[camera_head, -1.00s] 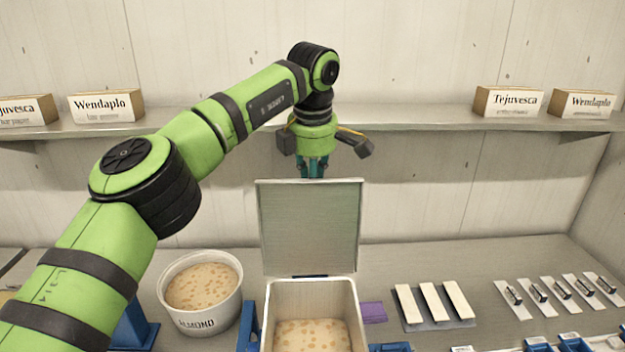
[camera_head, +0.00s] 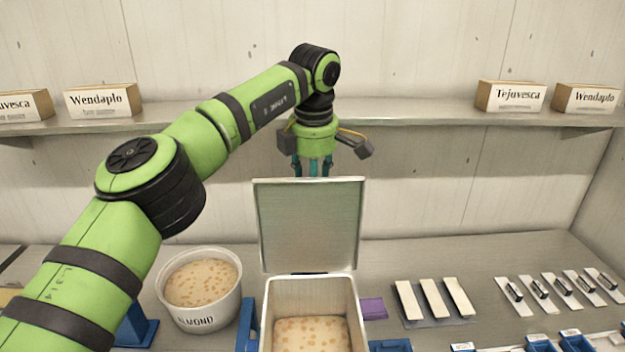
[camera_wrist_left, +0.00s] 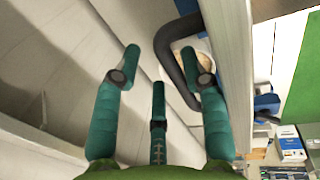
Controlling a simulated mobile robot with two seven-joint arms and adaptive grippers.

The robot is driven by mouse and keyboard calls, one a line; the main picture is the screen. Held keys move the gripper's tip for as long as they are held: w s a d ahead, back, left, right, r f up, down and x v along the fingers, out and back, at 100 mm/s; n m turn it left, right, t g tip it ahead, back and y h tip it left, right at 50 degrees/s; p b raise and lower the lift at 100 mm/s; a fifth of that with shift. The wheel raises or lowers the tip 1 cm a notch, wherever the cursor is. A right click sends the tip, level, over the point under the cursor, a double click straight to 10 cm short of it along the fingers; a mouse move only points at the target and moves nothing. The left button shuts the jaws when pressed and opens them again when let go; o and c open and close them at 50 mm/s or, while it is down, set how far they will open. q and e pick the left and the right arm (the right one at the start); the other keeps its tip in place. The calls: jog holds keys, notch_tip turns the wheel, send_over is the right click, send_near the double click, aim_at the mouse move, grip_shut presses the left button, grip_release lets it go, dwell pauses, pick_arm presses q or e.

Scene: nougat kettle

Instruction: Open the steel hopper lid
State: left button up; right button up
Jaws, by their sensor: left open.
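The steel hopper lid (camera_head: 309,225) stands upright, hinged at the back of the open hopper (camera_head: 311,285). A pale speckled mass lies inside the hopper. My left gripper (camera_head: 312,166) is behind the lid's top edge, which hides its lower fingers. In the left wrist view the gripper (camera_wrist_left: 160,68) shows open teal fingers with nothing held between them. A black handle (camera_wrist_left: 168,50) on the lid (camera_wrist_left: 232,50) is right beside one finger; I cannot tell whether they touch. My right gripper is not in view.
A white tub marked ALMOND (camera_head: 203,290) stands left of the hopper. A purple block (camera_head: 374,309) lies right of it, then several pale bars (camera_head: 432,299) and metal-handled strips. A shelf (camera_head: 420,117) with boxes runs along the back wall.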

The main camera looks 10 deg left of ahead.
pick_arm(q)
jog(key=r, duration=0.2)
jog(key=s+r, duration=0.1)
jog(key=r, duration=0.2)
jog(key=shift+s+d+r, duration=0.25)
jog(key=shift+r, duration=0.8)
